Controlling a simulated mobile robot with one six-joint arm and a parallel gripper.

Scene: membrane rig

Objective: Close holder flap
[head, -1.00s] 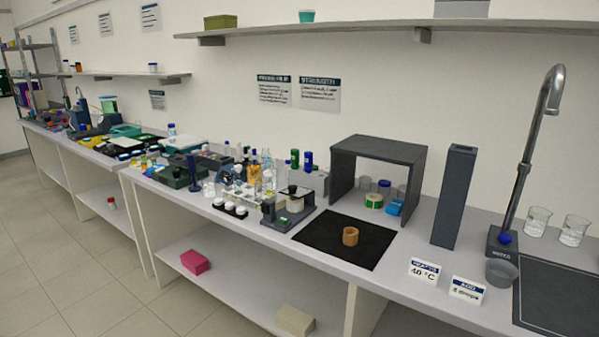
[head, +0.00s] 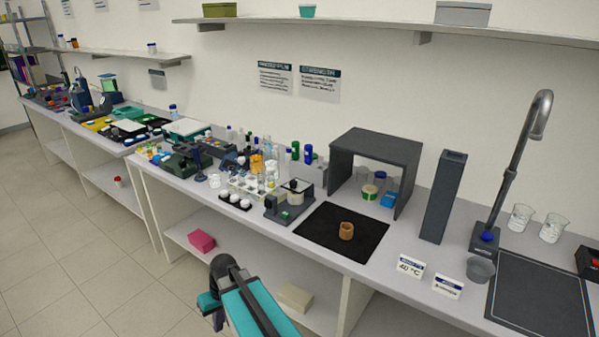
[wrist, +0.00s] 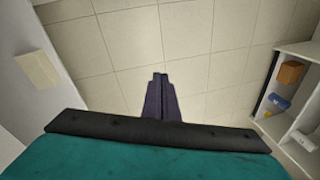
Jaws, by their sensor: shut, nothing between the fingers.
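A dark grey device (head: 280,211) with a pale round part and a small green light stands on the bench, left of a black mat (head: 322,245). It may be the holder, but I cannot make out a flap or its position at this size. My gripper (wrist: 160,76) shows in the wrist view, its two dark fingers together and empty. It points down over the tiled floor, apart from the bench things. My teal arm shows at the bottom of the head view, in front of the bench. The holder is not visible in the wrist view.
An orange-brown ring-like cup (head: 346,231) stands on the mat. A dark open-fronted stand (head: 375,150), a tall grey box (head: 443,197) and a tap (head: 520,150) rise to the right. Bottles and glassware crowd the left. The floor (head: 100,280) before the bench is clear.

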